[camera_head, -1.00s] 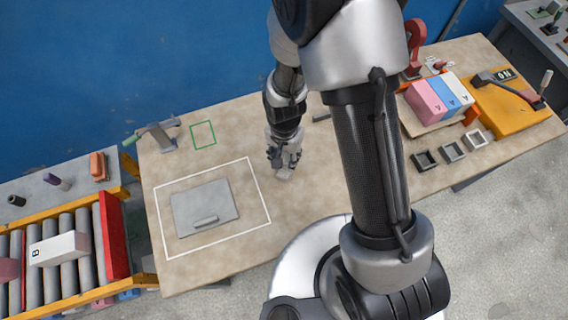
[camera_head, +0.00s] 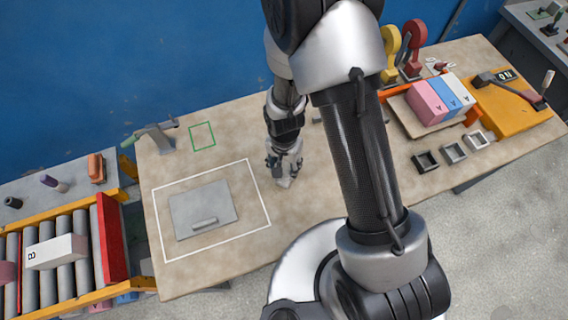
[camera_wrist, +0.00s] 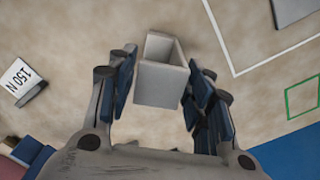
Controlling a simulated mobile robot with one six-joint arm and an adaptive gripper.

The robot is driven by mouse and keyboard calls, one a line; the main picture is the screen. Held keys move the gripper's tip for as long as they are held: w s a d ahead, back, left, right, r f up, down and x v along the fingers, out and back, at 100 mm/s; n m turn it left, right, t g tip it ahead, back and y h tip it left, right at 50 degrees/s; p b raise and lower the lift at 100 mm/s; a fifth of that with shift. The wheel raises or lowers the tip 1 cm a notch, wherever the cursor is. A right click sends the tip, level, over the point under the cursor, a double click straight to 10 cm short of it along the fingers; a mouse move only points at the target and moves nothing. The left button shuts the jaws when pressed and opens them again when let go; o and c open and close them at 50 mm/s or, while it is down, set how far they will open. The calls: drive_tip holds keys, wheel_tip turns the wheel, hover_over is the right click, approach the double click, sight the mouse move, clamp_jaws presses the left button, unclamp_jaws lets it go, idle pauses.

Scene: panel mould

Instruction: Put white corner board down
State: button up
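The white corner board (camera_wrist: 162,84) is a small L-shaped piece, seen in the wrist view between the two fingers of my gripper (camera_wrist: 162,88). The finger pads appear to touch its sides, so my gripper looks shut on it. In the head view my gripper (camera_head: 283,168) points down over the middle of the table (camera_head: 330,190), just right of the white outline. The board (camera_head: 284,182) shows small and pale below the fingertips. I cannot tell whether it touches the tabletop.
A grey plate with a handle (camera_head: 203,209) lies inside the white outline (camera_head: 262,190). A green outline (camera_head: 202,135) is behind it. Coloured blocks (camera_head: 440,100) and small square frames (camera_head: 427,161) stand right. A roller conveyor (camera_head: 60,250) is left.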

drive_tip(key=shift+o, duration=0.9)
drive_tip(key=shift+r, duration=0.25)
drive_tip(key=s+d+r+n+t+p, duration=0.1)
drive_tip(key=d+r, duration=0.2)
drive_tip(key=r, duration=1.1)
drive_tip(key=s+d+r+n+t+p, duration=0.1)
drive_tip(key=d+r+p, duration=0.15)
drive_tip(key=r, duration=1.15)
drive_tip(key=s+d+r+n+t, duration=0.2)
drive_tip(key=s+d+r, duration=0.3)
drive_tip(key=s+r, duration=0.5)
drive_tip(key=shift+s+d+n+t+b, duration=0.2)
drive_tip(key=shift+s+n+t+b, duration=0.1)
drive_tip(key=shift+s+n, duration=0.55)
